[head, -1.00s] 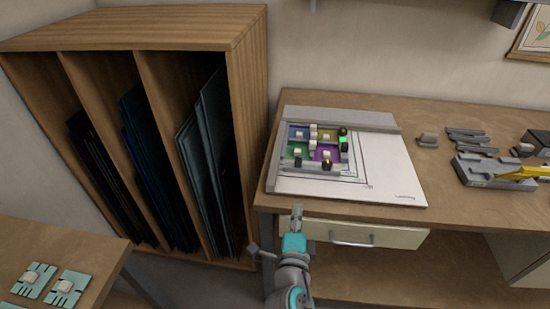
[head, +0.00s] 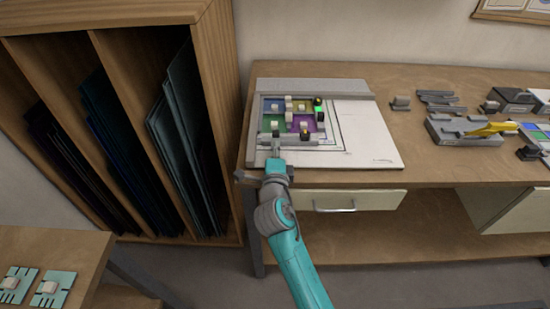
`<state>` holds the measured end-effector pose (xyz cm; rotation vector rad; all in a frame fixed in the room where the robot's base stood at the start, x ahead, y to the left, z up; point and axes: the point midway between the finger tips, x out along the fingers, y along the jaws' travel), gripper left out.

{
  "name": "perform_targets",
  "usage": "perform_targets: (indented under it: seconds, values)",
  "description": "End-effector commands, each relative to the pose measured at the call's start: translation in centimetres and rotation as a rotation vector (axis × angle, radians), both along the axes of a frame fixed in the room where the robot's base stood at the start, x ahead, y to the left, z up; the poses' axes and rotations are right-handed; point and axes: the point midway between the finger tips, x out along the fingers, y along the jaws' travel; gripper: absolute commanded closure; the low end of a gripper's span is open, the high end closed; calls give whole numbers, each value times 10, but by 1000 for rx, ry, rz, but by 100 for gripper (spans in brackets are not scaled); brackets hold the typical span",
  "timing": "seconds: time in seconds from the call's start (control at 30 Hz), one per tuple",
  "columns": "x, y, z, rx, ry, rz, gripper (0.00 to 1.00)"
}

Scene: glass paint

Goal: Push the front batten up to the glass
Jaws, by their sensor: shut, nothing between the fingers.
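The white board (head: 365,135) lies on the workbench with a small panel of coloured glass (head: 276,122) at its left part. The panes are blue, yellow, green and purple, with small pale blocks on them. I cannot tell whether a gap is left between batten and glass. My gripper (head: 275,148) is shut and empty, with its tip at the near side of the batten's left part; contact is too small to judge.
A grey rail (head: 310,86) runs along the board's back. Grey tools and a yellow-handled tool (head: 490,129) lie further right. A rack of glass sheets (head: 180,125) stands left.

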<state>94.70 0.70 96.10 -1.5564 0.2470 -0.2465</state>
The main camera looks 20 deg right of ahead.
Motion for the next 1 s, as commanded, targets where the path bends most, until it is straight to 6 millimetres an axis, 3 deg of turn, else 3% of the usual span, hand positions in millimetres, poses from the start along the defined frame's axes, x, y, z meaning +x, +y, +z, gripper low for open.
perform_targets:
  seconds: [0.2, 0.63, 1.0]
  values:
    - [14, -5, 0, 0, -1, 0, 100]
    - [17, -6, 0, 0, 0, 0, 100]
    - [52, -17, 0, 0, 0, 0, 100]
